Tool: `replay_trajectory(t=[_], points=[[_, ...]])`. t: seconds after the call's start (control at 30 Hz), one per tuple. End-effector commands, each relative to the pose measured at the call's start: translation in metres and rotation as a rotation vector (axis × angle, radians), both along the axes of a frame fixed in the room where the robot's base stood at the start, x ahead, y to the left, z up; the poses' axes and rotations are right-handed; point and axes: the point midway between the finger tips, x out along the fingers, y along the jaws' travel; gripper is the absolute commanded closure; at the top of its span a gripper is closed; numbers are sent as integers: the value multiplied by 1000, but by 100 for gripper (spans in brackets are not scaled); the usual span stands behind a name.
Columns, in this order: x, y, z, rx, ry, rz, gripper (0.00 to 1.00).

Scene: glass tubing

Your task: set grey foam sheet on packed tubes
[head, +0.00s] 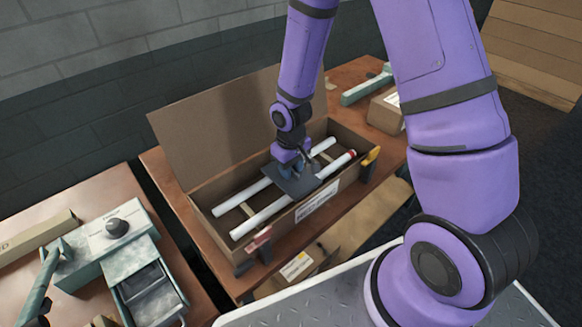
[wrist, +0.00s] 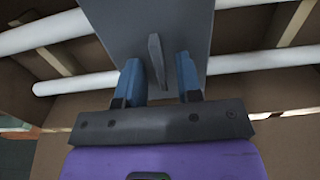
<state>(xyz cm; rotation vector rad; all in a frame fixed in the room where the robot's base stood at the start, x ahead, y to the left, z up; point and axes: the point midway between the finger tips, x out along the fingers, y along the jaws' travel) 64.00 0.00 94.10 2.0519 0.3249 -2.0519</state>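The grey foam sheet (head: 297,183) lies across the middle of two white tubes inside an open cardboard box. It also shows in the wrist view (wrist: 125,25), with a thin upright grey tab (wrist: 157,60) on its top. The front tube (head: 265,216) and back tube (head: 240,199) stick out on both sides of the sheet. I cannot tell whether the sheet touches both tubes. My gripper (wrist: 157,78) has its blue fingers apart, one on each side of the tab, with visible gaps. In the head view my gripper (head: 303,167) covers part of the sheet.
The cardboard box (head: 290,223) stands on a brown table, its lid (head: 222,130) raised at the back. A red clamp-like piece (head: 258,243) and a yellow one (head: 371,156) sit at its front corners. A small carton (head: 386,112) stands right; a green-grey machine (head: 110,238) stands left.

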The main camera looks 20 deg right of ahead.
Motion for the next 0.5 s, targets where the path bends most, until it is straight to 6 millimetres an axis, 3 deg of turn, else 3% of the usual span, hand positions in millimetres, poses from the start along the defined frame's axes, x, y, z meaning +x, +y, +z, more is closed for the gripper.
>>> replay_trajectory(t=[0.17, 0.5], points=[[1, 0, 14, 1, -3, -1, 67], [1, 0, 70, 1, -5, -1, 67]])
